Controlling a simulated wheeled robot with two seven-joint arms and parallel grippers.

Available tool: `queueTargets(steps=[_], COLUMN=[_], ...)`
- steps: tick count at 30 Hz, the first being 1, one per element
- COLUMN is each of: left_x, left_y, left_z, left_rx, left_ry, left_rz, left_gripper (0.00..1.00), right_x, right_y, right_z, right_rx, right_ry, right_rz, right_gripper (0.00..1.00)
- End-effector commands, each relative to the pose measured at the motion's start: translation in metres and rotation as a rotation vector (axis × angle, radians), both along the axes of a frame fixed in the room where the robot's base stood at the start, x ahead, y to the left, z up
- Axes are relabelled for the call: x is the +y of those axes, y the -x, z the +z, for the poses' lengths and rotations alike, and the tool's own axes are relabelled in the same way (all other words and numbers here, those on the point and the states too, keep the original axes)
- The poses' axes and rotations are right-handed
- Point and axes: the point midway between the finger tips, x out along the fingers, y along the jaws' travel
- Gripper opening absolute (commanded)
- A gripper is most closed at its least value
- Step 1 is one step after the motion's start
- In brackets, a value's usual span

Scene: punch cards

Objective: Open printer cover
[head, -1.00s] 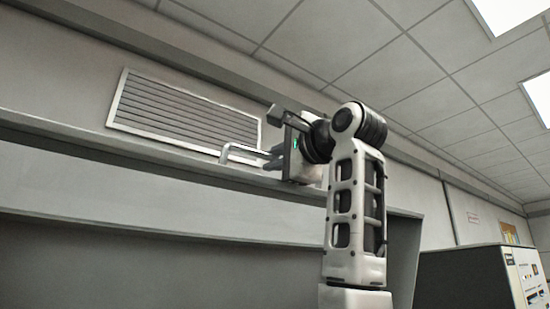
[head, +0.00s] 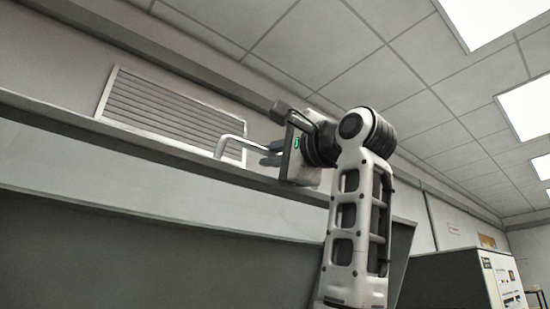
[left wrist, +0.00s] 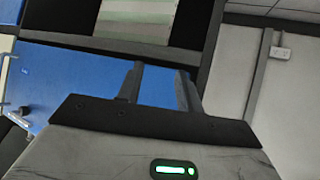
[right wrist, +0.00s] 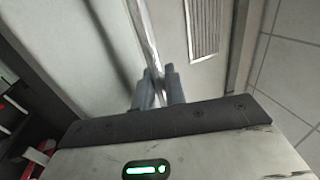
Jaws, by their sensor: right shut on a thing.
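The printer cover (head: 120,165) is a wide grey panel slanting across the left and middle of the head view. A pale bar handle (head: 229,140) stands along its upper edge. My right gripper (head: 268,153) is at this handle. In the right wrist view my right gripper (right wrist: 159,88) is shut on the handle (right wrist: 144,32), which runs up from between its fingers. The grey cover (right wrist: 85,60) lies beyond it. My left gripper (left wrist: 161,82) shows only in the left wrist view, with its fingers apart and nothing visible between them, in front of a blue panel (left wrist: 75,85).
A louvred wall vent (head: 170,110) is behind the cover. A grey cabinet with a control panel (head: 455,280) stands at the lower right of the head view. A dark frame with a striped pale green area (left wrist: 137,18) is above the blue panel in the left wrist view.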

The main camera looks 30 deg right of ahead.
Motion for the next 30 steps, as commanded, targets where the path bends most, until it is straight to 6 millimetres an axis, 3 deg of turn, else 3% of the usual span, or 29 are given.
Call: queueTargets(steps=[3,4,6,15,19,23,30], left_x=[0.000,0.000,0.000,0.001,0.000,-0.001,-0.004], left_y=[0.000,0.000,0.000,0.000,0.000,-0.001,-0.006], left_z=[0.000,0.000,0.000,-0.001,-0.006,-0.014,-0.015], left_rx=[0.000,0.000,0.000,0.001,0.002,-0.001,-0.030], left_ry=[0.000,0.000,-0.001,-0.001,0.002,0.014,0.053], left_rz=[0.000,0.000,0.001,0.001,0.002,0.004,0.010], left_gripper=[0.36,0.36,0.36,0.36,0.36,0.36,0.36], right_x=[0.000,0.000,0.000,-0.001,-0.002,-0.006,-0.015], right_y=[0.000,0.000,0.000,0.001,0.010,0.032,0.089], right_z=[0.000,0.000,0.000,0.000,-0.003,-0.010,-0.025], right_rx=[0.001,0.001,0.001,0.001,-0.003,-0.006,-0.008], right_ry=[-0.001,-0.001,-0.001,0.000,-0.001,0.000,-0.002], right_rz=[0.000,0.000,0.000,-0.001,-0.001,-0.001,-0.002], right_gripper=[0.00,0.18,0.30,0.30,0.30,0.30,0.30])
